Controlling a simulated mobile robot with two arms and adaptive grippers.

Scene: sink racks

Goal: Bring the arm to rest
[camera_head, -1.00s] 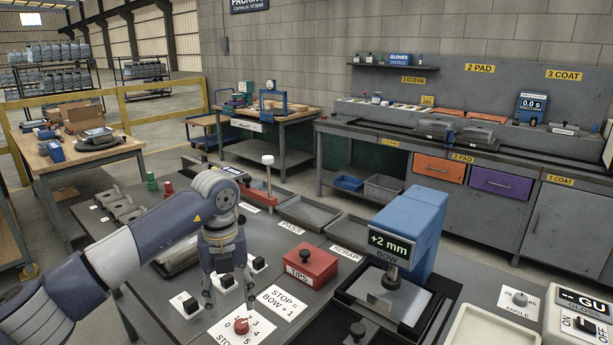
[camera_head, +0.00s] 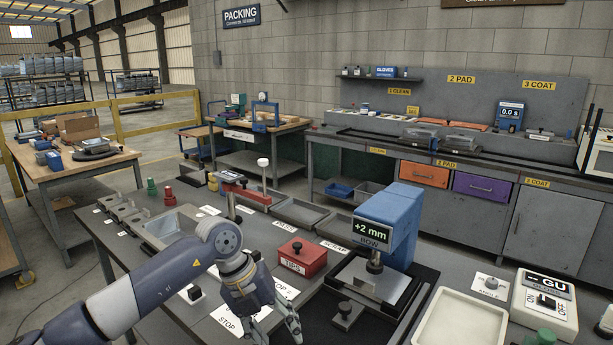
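My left arm comes in from the lower left over the grey bench (camera_head: 120,240). The red dial seen earlier on the STOP card is hidden behind my gripper. My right gripper is not in view.
The red TIPS box (camera_head: 303,262) stands just behind my gripper. The blue BOW gauge (camera_head: 400,225), reading +2 mm, stands to its right. An empty pale tray (camera_head: 460,320) and a GU switch box (camera_head: 545,303) lie farther right.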

